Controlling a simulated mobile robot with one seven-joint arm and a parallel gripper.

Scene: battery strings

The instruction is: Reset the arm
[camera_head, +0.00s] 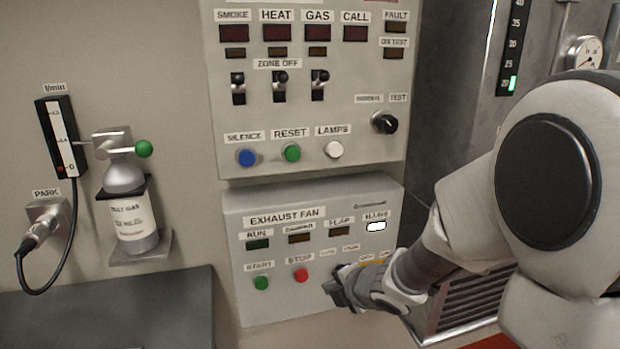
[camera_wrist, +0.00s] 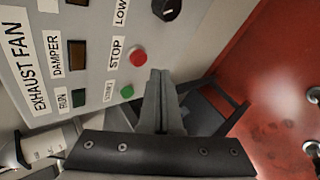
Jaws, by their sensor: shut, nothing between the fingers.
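My white arm enters the head view from the right, and my gripper (camera_head: 338,289) is in front of the lower right part of the exhaust fan panel (camera_head: 237,300). In the wrist view the gripper's dark fingers (camera_wrist: 160,95) are together with nothing between them. The panel's red stop button (camera_head: 301,275) is just left of the gripper in the head view; it also shows in the wrist view (camera_wrist: 138,57). The green start button (camera_head: 261,283) is further left. My gripper and wrist hide part of the panel's lower right. Whether the fingers touch the panel I cannot tell.
The alarm panel (camera_head: 215,100) is above, with switches, a black knob (camera_head: 384,123) and blue, green and white buttons. A gas bottle (camera_head: 133,220) and flow meter (camera_head: 60,137) are on the wall at left. A grey surface (camera_head: 110,312) lies below them. A louvred metal box (camera_head: 470,305) is behind my arm.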

